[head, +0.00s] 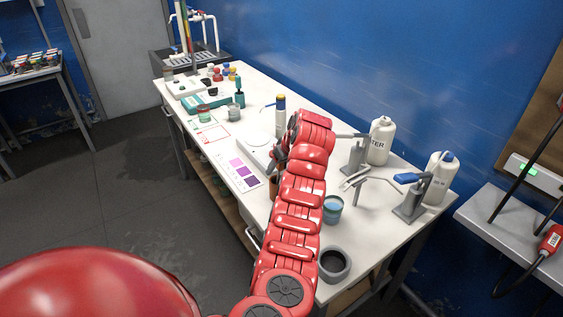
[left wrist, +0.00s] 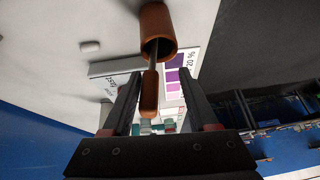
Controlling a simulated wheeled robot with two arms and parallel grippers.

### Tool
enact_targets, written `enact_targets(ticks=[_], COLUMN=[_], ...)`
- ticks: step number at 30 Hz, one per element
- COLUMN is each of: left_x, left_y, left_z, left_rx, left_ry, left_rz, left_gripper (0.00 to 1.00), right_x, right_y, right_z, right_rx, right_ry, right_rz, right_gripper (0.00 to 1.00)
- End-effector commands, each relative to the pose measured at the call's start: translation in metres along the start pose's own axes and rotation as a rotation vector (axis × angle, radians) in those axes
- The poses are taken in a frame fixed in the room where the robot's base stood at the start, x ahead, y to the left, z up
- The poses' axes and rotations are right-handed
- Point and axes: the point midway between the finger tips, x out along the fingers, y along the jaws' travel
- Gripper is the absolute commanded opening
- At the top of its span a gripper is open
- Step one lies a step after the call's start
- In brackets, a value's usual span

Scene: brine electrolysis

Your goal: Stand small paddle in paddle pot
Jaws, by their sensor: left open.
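In the left wrist view the brown paddle pot (left wrist: 157,22) stands on the white table, its open mouth facing down in the picture. The small paddle's thin grey rod comes out of that mouth, and its brown handle (left wrist: 150,97) lies between my left fingers. My left gripper (left wrist: 157,82) is open around the handle, with a visible gap on at least the right side. In the head view my left gripper (head: 279,158) is small and dark beside the balance, and my red arm hides most of the pot and paddle. My right gripper is not in view.
A white balance (head: 256,155) and a purple swatch card (head: 241,175) lie left of my arm. A beaker of blue liquid (head: 333,210), a dark cup (head: 334,265), metal stands and wash bottles (head: 381,142) are to its right. Several small jars stand at the far end.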

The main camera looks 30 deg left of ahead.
Motion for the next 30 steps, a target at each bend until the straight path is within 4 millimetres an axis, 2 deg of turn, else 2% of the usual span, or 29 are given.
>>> enact_targets(ticks=[5,15,21,26,30], left_x=[-0.020,-0.109,-0.148,-0.166,-0.172], left_y=[0.002,0.003,0.001,0.001,0.000], left_z=[0.000,0.002,0.001,0.000,0.000], left_rx=[0.000,0.001,0.001,-0.001,0.000], left_ry=[0.004,0.000,-0.002,0.000,0.001], left_rz=[0.004,0.007,0.005,0.004,0.002], left_gripper=[0.59,0.59,0.59,0.59,0.59], right_x=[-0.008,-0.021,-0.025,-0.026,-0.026], right_y=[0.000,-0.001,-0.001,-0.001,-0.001], right_z=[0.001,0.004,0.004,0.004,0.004], right_rx=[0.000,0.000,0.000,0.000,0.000], right_ry=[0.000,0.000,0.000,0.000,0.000], right_rz=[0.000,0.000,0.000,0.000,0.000], right_gripper=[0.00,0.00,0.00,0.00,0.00])
